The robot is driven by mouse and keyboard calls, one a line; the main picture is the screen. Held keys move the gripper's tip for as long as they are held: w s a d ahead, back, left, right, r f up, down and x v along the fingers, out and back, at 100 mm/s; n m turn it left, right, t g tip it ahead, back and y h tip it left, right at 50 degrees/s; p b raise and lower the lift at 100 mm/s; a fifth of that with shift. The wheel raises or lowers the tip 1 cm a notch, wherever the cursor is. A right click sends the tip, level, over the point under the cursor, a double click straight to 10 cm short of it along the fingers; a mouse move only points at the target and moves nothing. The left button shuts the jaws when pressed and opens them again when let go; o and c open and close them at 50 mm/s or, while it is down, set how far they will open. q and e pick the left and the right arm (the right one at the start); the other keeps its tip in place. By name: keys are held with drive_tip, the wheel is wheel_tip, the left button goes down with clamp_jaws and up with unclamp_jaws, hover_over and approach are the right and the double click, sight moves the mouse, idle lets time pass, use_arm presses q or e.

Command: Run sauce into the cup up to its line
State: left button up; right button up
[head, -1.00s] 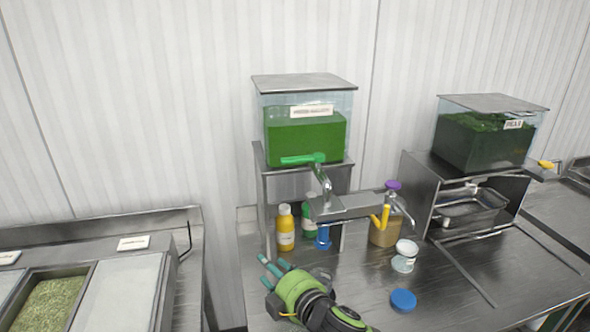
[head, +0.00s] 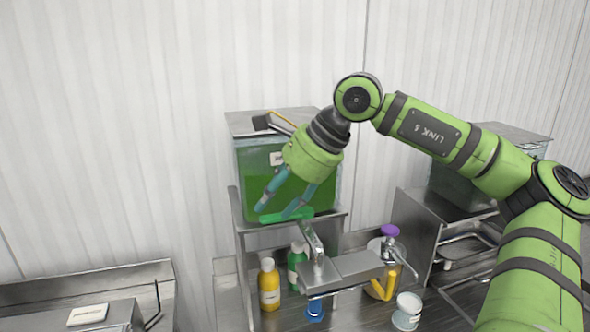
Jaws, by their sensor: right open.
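A small white cup (head: 407,312) stands on the steel counter at the lower right, partly cut off by the frame's bottom edge. Its fill line and contents cannot be made out. A clear tank (head: 331,185) of green liquid stands on a steel stand, with a green lever (head: 292,215) at its front. My left gripper is out of view.
A second tank (head: 455,186) at right is partly hidden by my right arm.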

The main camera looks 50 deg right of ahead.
sight(278, 216)
drive_tip(key=d+r+h, duration=0.2)
drive_tip(key=d+h, duration=0.1)
drive_tip(key=d, duration=0.1)
drive_tip(key=shift+g, duration=0.3)
drive_tip(key=x, duration=0.2)
drive_tip(key=b+x, duration=0.1)
drive_tip(key=x, duration=0.1)
drive_tip(key=s+b+x, duration=0.1)
drive_tip(key=x, duration=0.1)
drive_tip(key=shift+w+a+f, duration=0.15)
drive_tip(key=shift+a+f, duration=0.15)
drive_tip(key=shift+f, duration=0.35)
drive_tip(key=shift+f+b, duration=0.35)
drive_tip(key=shift+a+f+y, duration=0.15)
drive_tip(key=shift+f+y, duration=0.05)
drive_tip(key=shift+y, duration=0.1)
drive_tip(key=shift+w+f, duration=0.15)
drive_tip(key=shift+w, duration=0.3)
drive_tip(key=c, duration=0.6)
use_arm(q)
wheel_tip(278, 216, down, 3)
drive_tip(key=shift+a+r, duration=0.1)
use_arm(e)
drive_tip(key=shift+r, duration=0.25)
